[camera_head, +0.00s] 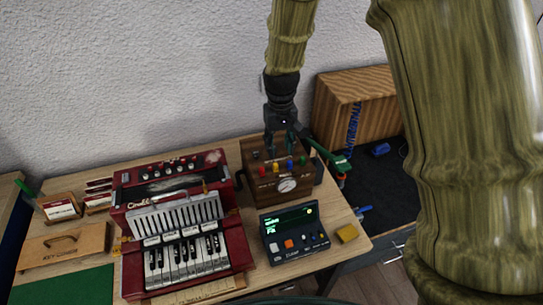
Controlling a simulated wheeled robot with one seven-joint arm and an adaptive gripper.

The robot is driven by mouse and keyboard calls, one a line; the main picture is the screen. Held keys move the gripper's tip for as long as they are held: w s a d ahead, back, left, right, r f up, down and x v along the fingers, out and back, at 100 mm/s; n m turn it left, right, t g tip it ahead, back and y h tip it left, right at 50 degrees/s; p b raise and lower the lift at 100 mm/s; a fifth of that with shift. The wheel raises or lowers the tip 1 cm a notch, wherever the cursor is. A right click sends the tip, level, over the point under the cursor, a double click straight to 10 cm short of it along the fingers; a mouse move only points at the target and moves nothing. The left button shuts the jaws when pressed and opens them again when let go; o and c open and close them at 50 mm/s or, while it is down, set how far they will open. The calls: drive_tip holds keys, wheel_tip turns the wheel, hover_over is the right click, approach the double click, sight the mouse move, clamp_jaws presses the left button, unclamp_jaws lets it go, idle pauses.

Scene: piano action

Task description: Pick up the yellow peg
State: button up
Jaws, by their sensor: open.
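A small yellow peg (277,168) stands on the front top edge of a dark wooden box (255,200) with a round dial. It is in a row with a red peg (265,169), a blue peg (290,164) and a green peg (302,160). My gripper (284,146) points down over the box, just behind and above the pegs. Its dark fingers are apart and hold nothing that I can see. The gap between fingertips and yellow peg is hard to judge.
A red accordion-like keyboard (182,225) stands left of the box. A green-ended tool (338,163) is at the box's right. A wooden case (355,100) stands behind right.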

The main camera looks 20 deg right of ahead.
drive_tip(key=r, duration=0.1)
drive_tip(key=p, duration=0.2)
hover_over(276, 165)
drive_tip(key=f, duration=0.4)
drive_tip(key=shift+s+d+f, duration=0.1)
drive_tip(key=shift+d+f, duration=0.2)
drive_tip(key=shift+f, duration=0.05)
drive_tip(key=shift+a+f+p, duration=0.15)
drive_tip(key=shift+f+p, duration=0.4)
drive_tip(key=shift+f, duration=0.35)
drive_tip(key=shift+a+f+p, duration=0.15)
drive_tip(key=shift+f+p, duration=0.35)
drive_tip(key=shift+f, duration=1.4)
drive_tip(key=shift+c, duration=0.2)
drive_tip(key=c, duration=0.8)
